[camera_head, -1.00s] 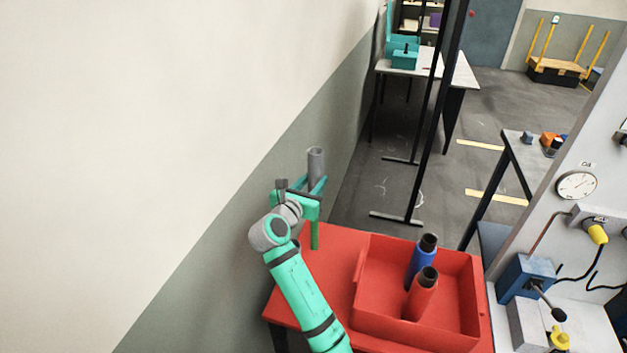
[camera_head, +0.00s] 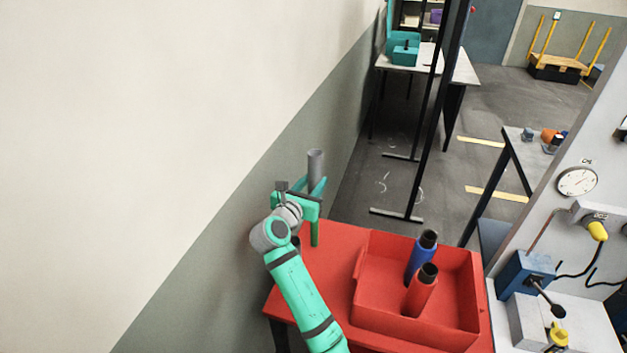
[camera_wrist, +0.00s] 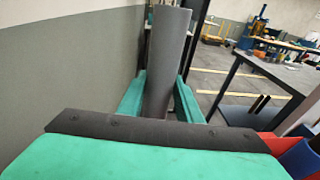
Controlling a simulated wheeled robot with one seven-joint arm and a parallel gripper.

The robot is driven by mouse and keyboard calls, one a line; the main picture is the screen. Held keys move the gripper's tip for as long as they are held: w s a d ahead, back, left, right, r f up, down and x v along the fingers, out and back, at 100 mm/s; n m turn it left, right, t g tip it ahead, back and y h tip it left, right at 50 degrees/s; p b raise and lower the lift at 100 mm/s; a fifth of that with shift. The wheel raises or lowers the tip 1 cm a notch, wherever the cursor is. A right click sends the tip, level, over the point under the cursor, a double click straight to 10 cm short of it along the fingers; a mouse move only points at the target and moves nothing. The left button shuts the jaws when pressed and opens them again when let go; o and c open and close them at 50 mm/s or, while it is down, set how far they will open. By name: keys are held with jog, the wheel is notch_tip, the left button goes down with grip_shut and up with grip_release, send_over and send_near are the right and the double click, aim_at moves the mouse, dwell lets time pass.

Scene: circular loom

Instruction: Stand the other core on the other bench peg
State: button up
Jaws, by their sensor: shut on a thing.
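A grey tubular core (camera_head: 316,166) stands upright in my gripper (camera_head: 317,187), above the far left part of the red bench (camera_head: 322,262). In the wrist view the core (camera_wrist: 166,65) is between the two green fingers (camera_wrist: 160,100), which are shut on it. Its lower end is hidden by the gripper. A small dark piece (camera_head: 296,242) shows beside my wrist over the bench; I cannot tell whether it is a peg. No bench peg or second core can be made out clearly.
A red tray (camera_head: 372,312) on the bench holds a blue bobbin (camera_head: 420,258) and a red bobbin (camera_head: 421,292), both upright with dark tops. A wall (camera_head: 190,130) runs close on the left. A black post (camera_head: 430,130) stands behind the bench. A gauge panel (camera_head: 577,182) is at right.

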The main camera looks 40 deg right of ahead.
jog(key=shift+f, duration=1.8)
jog(key=shift+f, duration=1)
jog(key=shift+r, duration=0.65)
jog(key=shift+f, duration=0.15)
jog(key=shift+f, duration=0.35)
jog(key=shift+r, duration=0.1)
dwell(0.9)
